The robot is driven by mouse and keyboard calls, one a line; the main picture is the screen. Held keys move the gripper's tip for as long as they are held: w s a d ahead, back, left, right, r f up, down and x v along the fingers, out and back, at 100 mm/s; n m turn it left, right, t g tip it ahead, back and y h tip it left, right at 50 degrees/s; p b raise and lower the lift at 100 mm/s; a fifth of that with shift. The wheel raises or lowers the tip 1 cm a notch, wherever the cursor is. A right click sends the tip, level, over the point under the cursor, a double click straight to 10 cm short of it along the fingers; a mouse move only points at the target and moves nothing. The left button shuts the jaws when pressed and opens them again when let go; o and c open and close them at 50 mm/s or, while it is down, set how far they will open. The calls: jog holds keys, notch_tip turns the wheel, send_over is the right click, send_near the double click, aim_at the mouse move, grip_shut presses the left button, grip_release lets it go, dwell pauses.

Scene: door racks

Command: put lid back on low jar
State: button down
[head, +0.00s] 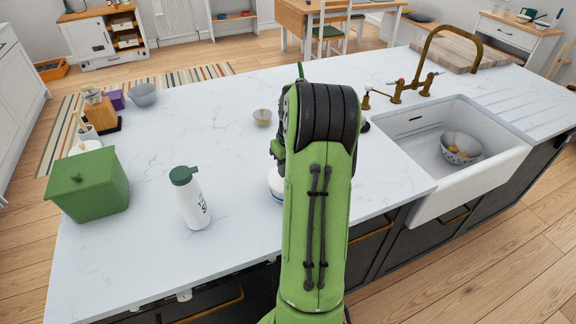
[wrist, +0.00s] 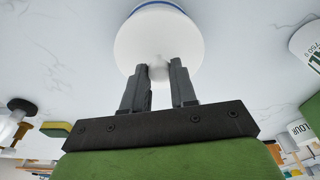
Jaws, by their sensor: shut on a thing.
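In the wrist view, a round white lid (wrist: 152,38) with a small knob fills the top middle, with a blue band at its far edge. My gripper (wrist: 159,70) is shut on the knob, one finger on each side. In the head view, a low white round thing with a blue band (head: 275,186), seemingly the low jar or its lid, shows beside my arm; the arm hides most of it and my gripper. I cannot tell whether the lid touches the jar.
A white bottle with a green cap (head: 190,198) and a green lidded box (head: 90,184) stand to the left. A small bowl (head: 262,117) stands farther back. A sink (head: 480,185) is at the right. Clear counter lies between bottle and arm.

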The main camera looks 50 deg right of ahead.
jog(key=shift+c, duration=1.7)
grip_release()
jog(key=shift+r+p, duration=2.9)
jog(key=shift+r, duration=0.65)
grip_shut()
jog(key=shift+f, duration=0.25)
